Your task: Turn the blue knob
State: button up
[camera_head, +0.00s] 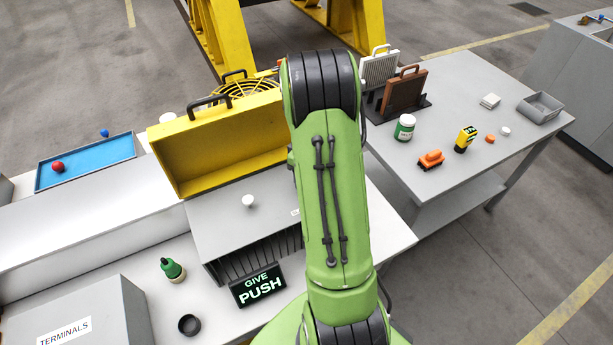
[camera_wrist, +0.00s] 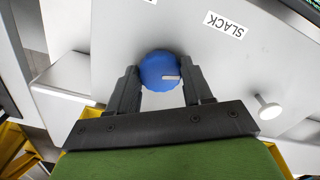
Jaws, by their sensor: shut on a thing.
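The blue knob (camera_wrist: 160,72) is round, with a short pale mark on its right part. It sits on a light grey panel (camera_wrist: 105,45) in the wrist view. My gripper (camera_wrist: 160,85) has its two dark fingers on the left and right sides of the knob, shut on it. A label reading SLACK (camera_wrist: 225,24) is on the panel to the upper right of the knob. In the head view my green arm hides the knob and my gripper.
A white knob (camera_wrist: 268,108) stands right of my gripper; a white knob also shows on the grey box (camera_head: 248,201). The open yellow lid (camera_head: 220,145) stands left of my arm. The right table (camera_head: 460,95) holds small items.

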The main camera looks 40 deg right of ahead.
jog(key=m, duration=0.4)
jog(key=shift+m+b, duration=0.3)
jog(key=shift+b, duration=0.1)
jog(key=m, duration=0.3)
jog(key=shift+m, duration=0.4)
jog(key=m+b, duration=0.1)
jog(key=m, duration=0.3)
jog(key=shift+a, duration=0.1)
jog(key=m, duration=0.4)
jog(key=shift+w, duration=0.1)
jog(key=m, duration=0.4)
jog(key=shift+m, duration=0.3)
jog(key=m, duration=0.3)
jog(key=shift+m+b, duration=0.3)
jog(key=m, duration=0.4)
jog(key=shift+w, duration=0.1)
jog(key=m, duration=0.4)
jog(key=shift+m, duration=0.3)
